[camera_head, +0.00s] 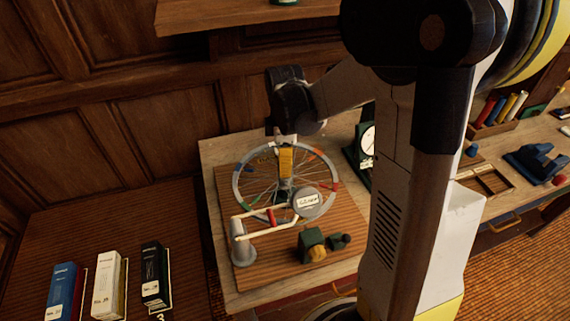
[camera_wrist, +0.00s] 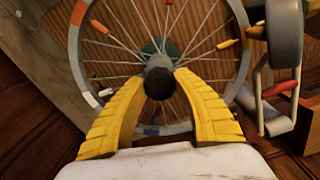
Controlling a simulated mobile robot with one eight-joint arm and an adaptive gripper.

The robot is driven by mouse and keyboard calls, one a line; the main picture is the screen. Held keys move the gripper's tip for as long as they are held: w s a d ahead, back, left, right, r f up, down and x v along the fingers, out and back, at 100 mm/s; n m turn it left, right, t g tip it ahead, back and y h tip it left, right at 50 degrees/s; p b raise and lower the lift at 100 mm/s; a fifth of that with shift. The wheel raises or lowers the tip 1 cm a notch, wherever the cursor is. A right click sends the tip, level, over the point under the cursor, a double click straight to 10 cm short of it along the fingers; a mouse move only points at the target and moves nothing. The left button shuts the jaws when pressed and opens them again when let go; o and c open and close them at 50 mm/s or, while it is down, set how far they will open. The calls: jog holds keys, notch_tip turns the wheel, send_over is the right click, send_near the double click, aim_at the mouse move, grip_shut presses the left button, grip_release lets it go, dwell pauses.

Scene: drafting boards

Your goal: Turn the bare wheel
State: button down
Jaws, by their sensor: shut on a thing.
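The bare wheel (camera_head: 333,187) lies on a brown ribbed board on the bench, with thin spokes and a grey rim marked with coloured bands. Its rim (camera_wrist: 80,66) and spokes also fill the wrist view. My gripper (camera_head: 285,192) points down over the wheel's middle. In the wrist view, the yellow fingers of my gripper (camera_wrist: 160,82) are shut on the dark hub knob (camera_wrist: 158,84), one finger on each side. The small coloured pieces on the spokes are clear of the fingers. The lower part of the hub is partly hidden.
A white jointed arm on a grey stand (camera_head: 242,248) reaches over the near rim, carrying a labelled round grey head (camera_head: 307,203). A green block (camera_head: 312,240) sits at the board's front. A dial gauge (camera_head: 367,140) stands behind right. Binders (camera_head: 107,285) stand at lower left.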

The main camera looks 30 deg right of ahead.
jog(key=c, duration=0.9)
grip_release()
jog(key=shift+a, duration=0.1)
jog(key=shift+c, duration=0.2)
notch_tip(320, 180, up, 12)
